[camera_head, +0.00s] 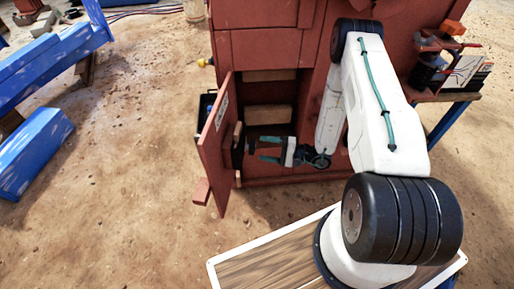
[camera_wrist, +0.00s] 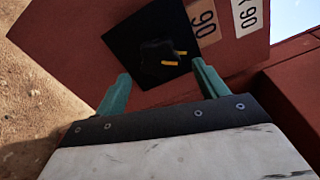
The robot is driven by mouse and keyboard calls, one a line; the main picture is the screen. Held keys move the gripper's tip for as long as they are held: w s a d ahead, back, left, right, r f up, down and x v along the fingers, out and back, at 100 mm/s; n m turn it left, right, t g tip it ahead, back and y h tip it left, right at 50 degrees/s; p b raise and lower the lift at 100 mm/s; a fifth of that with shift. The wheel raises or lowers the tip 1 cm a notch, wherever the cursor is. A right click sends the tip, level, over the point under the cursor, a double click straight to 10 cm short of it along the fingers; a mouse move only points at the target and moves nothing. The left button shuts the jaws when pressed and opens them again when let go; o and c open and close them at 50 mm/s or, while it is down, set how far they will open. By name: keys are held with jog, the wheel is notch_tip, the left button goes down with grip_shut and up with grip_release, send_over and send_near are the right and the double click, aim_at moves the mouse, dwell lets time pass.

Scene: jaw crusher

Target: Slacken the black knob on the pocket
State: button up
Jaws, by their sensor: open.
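The black knob (camera_wrist: 160,56) shows in the wrist view with two yellow marks on it. In the head view my gripper (camera_head: 257,149) points left at the inner side of an open red door (camera_head: 213,150). The knob cannot be made out clearly there.
The red machine body (camera_head: 262,48) stands behind the door, with an open compartment (camera_head: 268,100). A side shelf (camera_head: 445,96) with small parts is at right. Blue beams (camera_head: 35,150) lie at left. Sandy ground (camera_head: 130,150) left of the door is mostly clear.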

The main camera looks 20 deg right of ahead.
jog(key=v, duration=0.2)
jog(key=shift+s+d, duration=0.2)
jog(key=shift+d, duration=0.1)
dwell(0.3)
jog(key=s+a+r+m+g+y, duration=0.2)
jog(key=s+a+g, duration=0.1)
jog(key=s+g, duration=0.15)
jog(key=s+r+n+g+h, duration=0.1)
jog(key=s+r+n+h, duration=0.3)
jog(key=r, duration=1)
jog(key=s+r+n+g+h, duration=0.1)
jog(key=s+r+n+h, duration=0.2)
jog(key=s+r+h, duration=0.4)
jog(key=s+a+r+n+g+h, duration=0.1)
jog(key=s+r+n+h, duration=0.3)
jog(key=s+r, duration=0.6)
jog(key=shift+s+r+n+g+h, duration=0.15)
jog(key=shift+r+n+g+h, duration=0.55)
jog(key=shift+r, duration=5.8)
